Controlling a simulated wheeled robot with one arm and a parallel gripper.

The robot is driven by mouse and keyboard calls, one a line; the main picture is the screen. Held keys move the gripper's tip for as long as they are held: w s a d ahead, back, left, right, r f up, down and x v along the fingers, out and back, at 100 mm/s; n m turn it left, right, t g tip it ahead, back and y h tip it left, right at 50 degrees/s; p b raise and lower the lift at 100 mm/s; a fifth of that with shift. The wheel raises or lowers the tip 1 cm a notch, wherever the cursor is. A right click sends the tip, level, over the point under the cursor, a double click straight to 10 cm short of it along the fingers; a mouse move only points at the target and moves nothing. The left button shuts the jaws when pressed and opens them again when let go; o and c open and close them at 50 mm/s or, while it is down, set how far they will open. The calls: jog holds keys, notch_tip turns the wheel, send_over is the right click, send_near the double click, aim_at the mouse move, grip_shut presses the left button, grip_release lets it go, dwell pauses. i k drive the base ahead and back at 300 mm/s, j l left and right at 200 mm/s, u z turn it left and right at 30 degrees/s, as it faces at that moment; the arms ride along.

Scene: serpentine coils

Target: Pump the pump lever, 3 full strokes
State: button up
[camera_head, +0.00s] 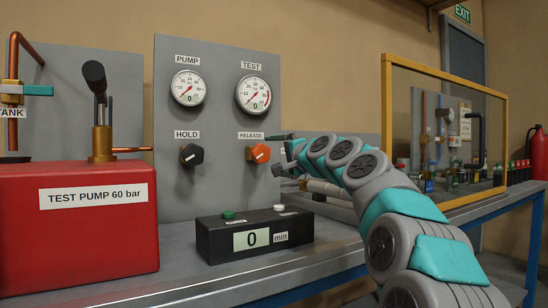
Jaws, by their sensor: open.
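The red test pump (80,232), labelled "TEST PUMP 60 bar", stands at the left of the bench. Its pump lever (95,78), with a thick black grip, stands nearly upright above a brass cylinder (102,142) on the pump's top. My gripper (274,154) is open, its fingers close to the orange RELEASE knob (259,154) on the grey panel. It is well to the right of the lever. I cannot tell whether the fingers touch the knob. The PUMP gauge (188,89) and the TEST gauge (253,95) both show 0.
A black HOLD knob (191,155) sits on the panel (217,55). A timer box (212,240) reading 0 min stands on the bench (190,289) in front. A copper pipe (13,70) and TANK label are far left. A yellow-framed screen (387,120) stands behind my arm.

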aim_at(94, 73)
jog(key=k+l, duration=0.85)
